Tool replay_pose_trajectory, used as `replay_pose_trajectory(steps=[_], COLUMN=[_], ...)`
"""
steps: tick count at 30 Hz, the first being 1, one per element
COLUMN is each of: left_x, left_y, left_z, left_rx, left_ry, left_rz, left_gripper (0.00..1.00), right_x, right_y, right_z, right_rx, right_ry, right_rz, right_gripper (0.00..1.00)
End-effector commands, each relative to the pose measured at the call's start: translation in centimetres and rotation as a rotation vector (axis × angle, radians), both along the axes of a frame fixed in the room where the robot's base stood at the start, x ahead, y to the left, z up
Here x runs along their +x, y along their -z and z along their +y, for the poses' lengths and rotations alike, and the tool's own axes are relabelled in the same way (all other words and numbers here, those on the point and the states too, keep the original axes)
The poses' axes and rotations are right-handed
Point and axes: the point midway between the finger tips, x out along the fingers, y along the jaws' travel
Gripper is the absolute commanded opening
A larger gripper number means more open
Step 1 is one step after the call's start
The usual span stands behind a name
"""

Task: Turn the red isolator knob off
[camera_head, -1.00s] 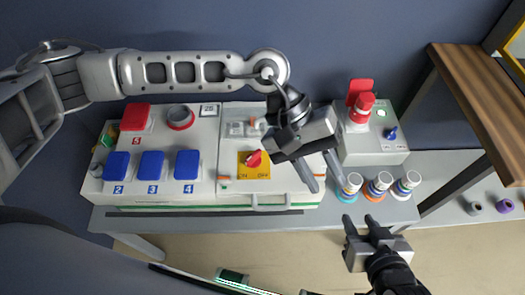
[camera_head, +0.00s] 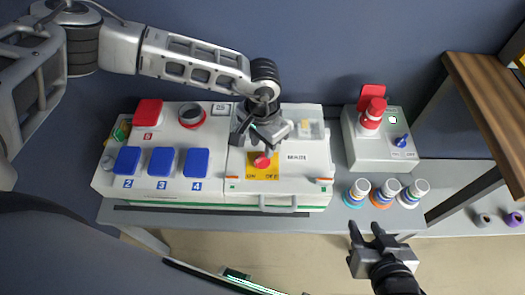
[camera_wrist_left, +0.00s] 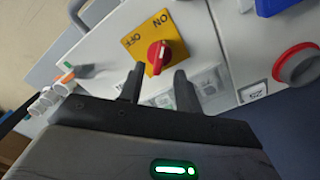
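The red isolator knob (camera_head: 262,160) sits on a yellow plate (camera_head: 274,172) with ON and OFF lettering, on the front of a white panel. It also shows in the left wrist view (camera_wrist_left: 157,56), with a pale line on its face; which word it points to is hard to tell. My left gripper (camera_head: 263,143) is just behind the knob in the head view. In the left wrist view its two fingers (camera_wrist_left: 158,84) are apart, with nothing between them, and their tips stop short of the knob. My right gripper (camera_head: 367,230) is open and empty, in front of the bench.
Blue switch covers (camera_head: 162,161), a red cover (camera_head: 148,112) and a grey-and-red round socket (camera_head: 191,115) are left of the knob. A grey box (camera_head: 375,154) with a red stop button (camera_head: 374,110) and a blue knob (camera_head: 401,141) stands right. Banded white cylinders (camera_head: 384,194) stand before it.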

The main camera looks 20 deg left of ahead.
Motion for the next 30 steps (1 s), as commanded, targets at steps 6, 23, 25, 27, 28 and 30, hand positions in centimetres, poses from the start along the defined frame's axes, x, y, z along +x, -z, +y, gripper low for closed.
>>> replay_pose_trajectory(steps=[6, 23, 25, 27, 28, 30], left_x=[0.0, 0.0, 0.0, 0.0, 0.0, 0.0], left_y=[3.4, 4.6, 4.6, 4.6, 4.6, 4.6], left_z=[-0.1, 0.0, 0.0, 0.0, 0.0, 0.0], left_rx=[0.000, -0.001, -0.001, -0.001, -0.001, -0.001], left_ry=[-0.001, 0.000, 0.000, -0.001, -0.001, -0.003], left_rz=[0.001, 0.000, 0.000, 0.000, 0.000, 0.000], left_gripper=[0.34, 0.06, 0.00, 0.00, 0.00, 0.00], right_x=[0.0, 0.1, 0.1, 0.1, 0.1, 0.1], right_y=[0.0, -0.1, -0.1, -0.2, -0.1, -0.1], right_z=[-0.1, -0.1, -0.1, -0.1, -0.1, -0.1], right_rx=[-0.005, -0.006, -0.005, -0.005, -0.005, -0.005], right_ry=[-0.003, -0.004, -0.004, -0.004, -0.004, -0.004], right_rz=[-0.001, -0.005, -0.006, -0.006, -0.006, -0.006], right_gripper=[0.36, 0.36, 0.36, 0.36, 0.36, 0.36])
